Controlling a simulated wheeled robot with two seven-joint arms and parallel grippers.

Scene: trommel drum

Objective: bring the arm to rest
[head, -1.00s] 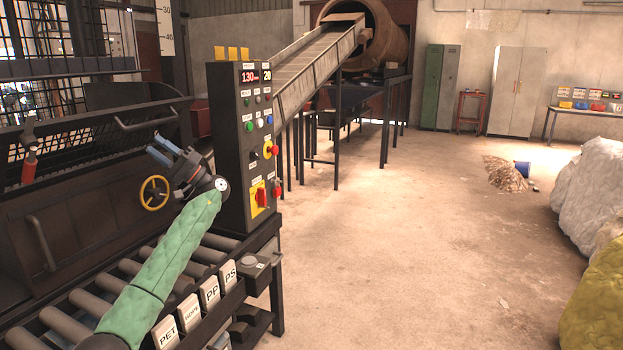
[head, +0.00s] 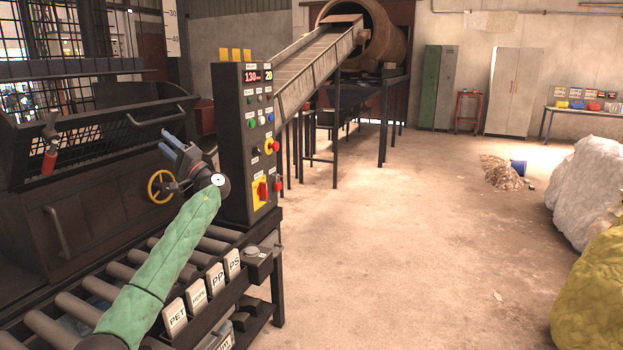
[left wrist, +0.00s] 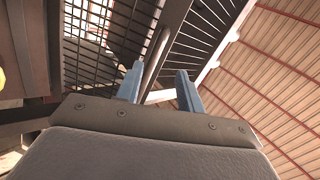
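My left arm, in a green sleeve, reaches up over the roller conveyor (head: 65,330) in the head view. My left gripper (head: 165,143) has blue fingers and is raised above the yellow handwheel (head: 161,186), left of the control panel (head: 247,145). In the left wrist view the two fingers of the left gripper (left wrist: 160,82) stand apart with nothing between them. They point up towards dark mesh (left wrist: 105,30) and the roof (left wrist: 275,75). The head view does not show whether the wrist touches the panel. My right gripper is in neither view.
The panel stands close to the right of my left wrist. A dark hopper (head: 95,125) with mesh lies behind it. An inclined conveyor (head: 308,68) leads to the rusty drum (head: 385,35). Large bags (head: 592,195) stand at right. The floor (head: 390,240) between is mostly clear.

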